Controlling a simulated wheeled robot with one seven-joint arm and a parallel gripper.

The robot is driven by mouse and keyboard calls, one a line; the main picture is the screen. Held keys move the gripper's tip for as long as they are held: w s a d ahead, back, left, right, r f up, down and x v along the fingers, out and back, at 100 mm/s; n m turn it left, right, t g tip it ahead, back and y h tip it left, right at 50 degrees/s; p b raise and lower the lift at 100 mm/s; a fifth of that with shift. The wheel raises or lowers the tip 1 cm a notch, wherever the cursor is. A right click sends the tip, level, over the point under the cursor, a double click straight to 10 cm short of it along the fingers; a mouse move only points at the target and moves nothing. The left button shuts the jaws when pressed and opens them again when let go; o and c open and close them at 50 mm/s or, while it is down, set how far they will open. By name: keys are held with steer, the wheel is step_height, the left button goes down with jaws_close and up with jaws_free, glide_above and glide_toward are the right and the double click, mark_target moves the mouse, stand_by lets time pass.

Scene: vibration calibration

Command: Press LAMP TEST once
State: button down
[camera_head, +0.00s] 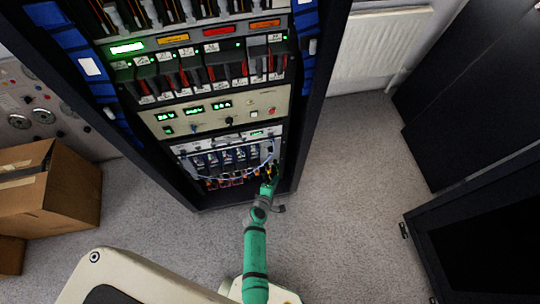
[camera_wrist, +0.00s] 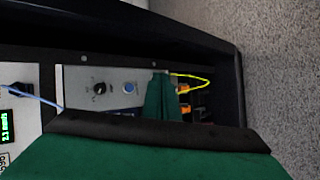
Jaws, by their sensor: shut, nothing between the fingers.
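My green arm reaches up to the lower part of the rack in the head view, with my gripper (camera_head: 267,188) in front of its lowest section. In the wrist view my gripper (camera_wrist: 161,80) is shut, with nothing between its fingers. A round blue button (camera_wrist: 129,88) shows on a light grey panel (camera_wrist: 75,78), just left of the fingertips, beside a black knob (camera_wrist: 99,88). The fingertips appear apart from the button. I cannot read the labels, so I cannot tell whether this button is LAMP TEST.
A yellow cable (camera_wrist: 200,78) loops right of the fingers, near orange parts. The tall dark rack (camera_head: 308,120) frames the panels. A cardboard box (camera_head: 70,190) stands at the left. Grey carpet (camera_head: 345,180) is clear at the right, before dark cabinets (camera_head: 455,120).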

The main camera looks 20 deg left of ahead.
mark_target(270, 155)
steer(key=w+a, duration=0.5)
steer(key=w, duration=0.2)
stand_by(0.6)
steer(key=shift+w, duration=0.1)
stand_by(1.3)
steer(key=shift+d, duration=0.15)
stand_by(0.3)
steer(key=shift+w+a, duration=0.3)
steer(key=shift+a, duration=0.15)
